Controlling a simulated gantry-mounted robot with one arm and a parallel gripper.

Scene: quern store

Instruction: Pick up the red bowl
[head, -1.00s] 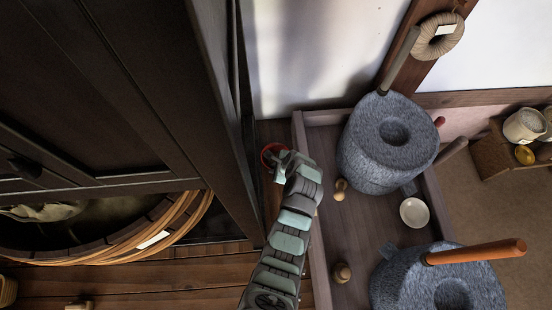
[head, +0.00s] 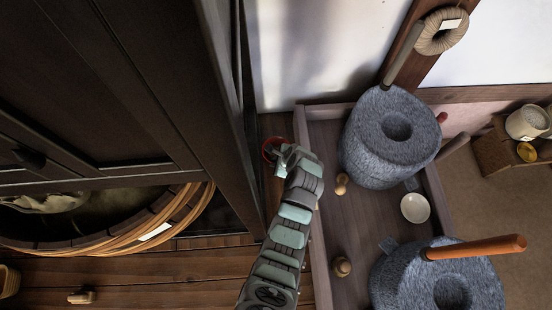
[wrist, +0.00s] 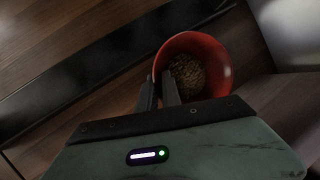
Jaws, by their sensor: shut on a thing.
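The red bowl (wrist: 211,52) shows in the wrist view with brownish, grainy contents. My gripper (wrist: 160,88) is shut on the bowl's near left rim, with one finger outside the wall and the other inside. In the head view only part of the red bowl (head: 267,150) shows, in the narrow gap between the dark cabinet and the wooden tray. My gripper (head: 276,154) covers the rest of it there. I cannot tell whether the bowl touches the floor.
A dark cabinet (head: 110,80) stands close on the left. The wooden tray (head: 335,220) on the right holds stone querns (head: 385,150), a small white bowl (head: 415,208) and small wooden knobs (head: 341,266). A round wooden tub (head: 100,240) is at lower left.

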